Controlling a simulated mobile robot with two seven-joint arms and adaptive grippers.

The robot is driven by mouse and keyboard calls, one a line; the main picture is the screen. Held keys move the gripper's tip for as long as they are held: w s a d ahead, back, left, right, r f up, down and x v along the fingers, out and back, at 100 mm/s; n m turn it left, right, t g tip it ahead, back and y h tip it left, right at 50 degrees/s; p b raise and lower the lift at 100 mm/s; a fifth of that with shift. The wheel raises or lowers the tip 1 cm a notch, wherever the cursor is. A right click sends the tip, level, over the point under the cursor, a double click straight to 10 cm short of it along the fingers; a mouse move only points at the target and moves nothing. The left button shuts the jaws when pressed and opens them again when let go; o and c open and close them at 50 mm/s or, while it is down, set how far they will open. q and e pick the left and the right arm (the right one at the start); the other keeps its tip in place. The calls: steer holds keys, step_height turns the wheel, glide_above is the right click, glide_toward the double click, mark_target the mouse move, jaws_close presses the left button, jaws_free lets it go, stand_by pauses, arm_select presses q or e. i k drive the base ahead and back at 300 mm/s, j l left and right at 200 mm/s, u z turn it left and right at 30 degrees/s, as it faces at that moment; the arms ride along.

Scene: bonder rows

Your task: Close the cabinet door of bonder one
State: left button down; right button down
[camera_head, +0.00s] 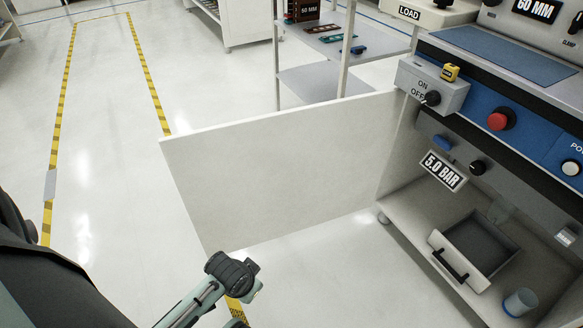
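The white cabinet door (280,165) of the machine stands wide open, swung out to the left of the open cabinet (400,200). It hinges near the cabinet's left front post. An arm of mine with a dark joint (232,274) comes in at the bottom, in front of the door's lower left corner; whether they touch I cannot tell. No gripper fingers show. Inside the cabinet are a grey drawer-like tray (478,243) with a black handle and a blue-grey cup (520,302). A label saying bonder one does not show.
The machine front carries an ON/OFF switch box (432,86), a red button (501,119) and a 5.0 BAR sign (443,171). A shelf rack (318,84) stands behind the door. The floor left of the door is clear, with yellow-black tape (150,85).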

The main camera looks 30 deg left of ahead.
mark_target(243, 183)
steer(key=k+j+z, duration=0.1)
steer(key=j, duration=0.25)
steer(key=k+j+z, duration=0.15)
steer(key=j, duration=0.2)
steer(key=k+j+z, duration=0.1)
steer(key=j, duration=0.25)
steer(key=k+j+z, duration=0.15)
steer(key=j, duration=0.2)
steer(key=k+j+z, duration=0.1)
steer(key=j, duration=0.25)
steer(key=k+j+z, duration=0.15)
steer(key=k+j, duration=0.15)
steer(key=k+j+z, duration=0.1)
steer(key=j, duration=0.25)
steer(key=k+j+z, duration=0.15)
steer(key=j, duration=0.25)
steer(key=j+z, duration=0.1)
steer(key=j, duration=0.25)
steer(key=j+z, duration=0.3)
steer(key=j, duration=0.8)
